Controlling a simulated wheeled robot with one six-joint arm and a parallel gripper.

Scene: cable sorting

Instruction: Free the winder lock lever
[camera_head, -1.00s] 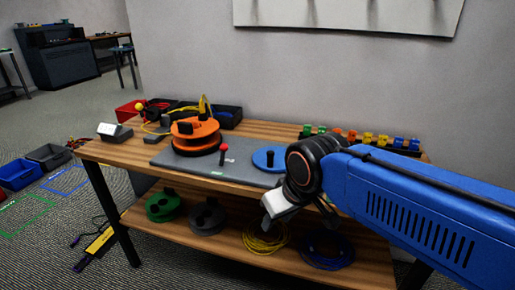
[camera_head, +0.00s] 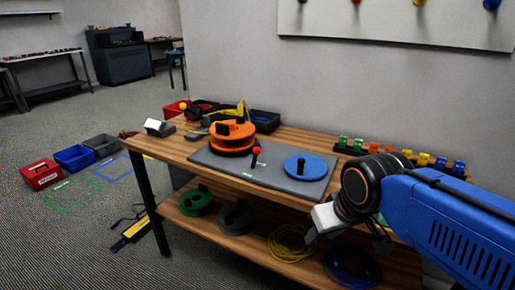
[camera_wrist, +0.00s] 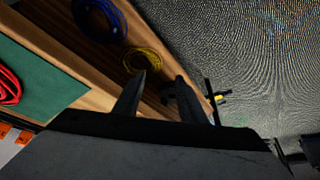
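A lever with a red knob (camera_head: 256,151) stands up from the grey board (camera_head: 225,163) on the workbench. An orange reel (camera_head: 232,131) sits on the board behind and left of it, and a blue disc (camera_head: 305,167) lies to its right. I cannot tell whether the lever is locked. Another lever with a yellow knob (camera_head: 183,106) stands at the bench's far left. My gripper is at the bench's right front, well away from the red-knobbed lever, its fingers mostly hidden in the head view. In the wrist view my gripper (camera_wrist: 161,78) is open and empty, pointing toward the lower shelf and floor.
Coiled yellow cable (camera_head: 290,243) and blue cable (camera_head: 352,267) lie on the lower shelf. A rack of coloured pieces (camera_head: 400,158) stands at the bench's back right. Red and blue bins (camera_head: 75,157) sit on the floor at left.

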